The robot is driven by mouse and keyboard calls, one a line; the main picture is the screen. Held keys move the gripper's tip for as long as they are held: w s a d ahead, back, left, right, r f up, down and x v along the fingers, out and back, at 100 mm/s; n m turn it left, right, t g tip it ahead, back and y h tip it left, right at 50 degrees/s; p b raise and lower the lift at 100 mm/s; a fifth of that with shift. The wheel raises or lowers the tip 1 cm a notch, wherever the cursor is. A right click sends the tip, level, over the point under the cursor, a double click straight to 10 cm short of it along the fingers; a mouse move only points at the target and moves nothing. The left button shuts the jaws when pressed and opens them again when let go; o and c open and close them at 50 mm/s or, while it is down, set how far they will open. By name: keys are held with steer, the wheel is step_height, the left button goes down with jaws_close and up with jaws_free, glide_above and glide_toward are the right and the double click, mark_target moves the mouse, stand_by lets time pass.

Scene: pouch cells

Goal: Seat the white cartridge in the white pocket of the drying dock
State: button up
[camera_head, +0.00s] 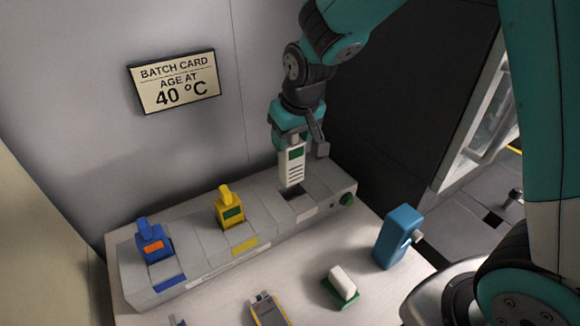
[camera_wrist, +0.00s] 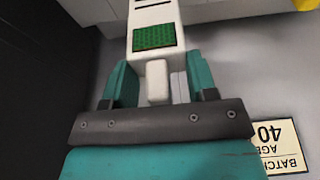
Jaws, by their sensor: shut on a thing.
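The white cartridge (camera_head: 291,165) with a green panel and dark slots is held upright by my gripper (camera_head: 300,139). Its lower end is at the dark opening of the white pocket (camera_head: 299,205) at the right end of the drying dock (camera_head: 215,264). I cannot tell whether the tip has entered the opening. In the wrist view the cartridge (camera_wrist: 152,18) extends upward from between the teal fingers of my gripper (camera_wrist: 158,88), which are shut on its white grip. The pocket's inside is hidden.
A blue cartridge (camera_head: 153,244) and a yellow cartridge (camera_head: 230,212) stand in the dock. A blue bottle-like object (camera_head: 397,237), a white block on a green base (camera_head: 342,285) and a grey-yellow device (camera_head: 268,311) are on the table. A batch card (camera_head: 174,81) hangs on the wall behind.

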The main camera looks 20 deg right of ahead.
mark_target(291, 165)
step_height(291, 165, down, 8)
steer(key=shift+f, duration=0.2)
stand_by(0.3)
steer(key=o, duration=1.4)
steer(key=shift+f, duration=0.15)
steer(key=shift+r, duration=0.5)
steer(key=s+a+v, duration=0.1)
steer(key=v, duration=1.1)
steer(key=s+a+r+n+g+y, duration=0.1)
steer(key=s+r, duration=0.1)
steer(key=s, duration=0.5)
steer(key=s+a+r+n+g+y, duration=0.1)
steer(key=s+r+n, duration=0.1)
steer(key=s, duration=0.5)
steer(key=s+a+r+n+g+y, duration=0.1)
steer(key=s+a+r+n, duration=0.1)
steer(key=s, duration=0.5)
steer(key=shift+s+a+y, duration=0.1)
steer(key=shift+y, duration=0.2)
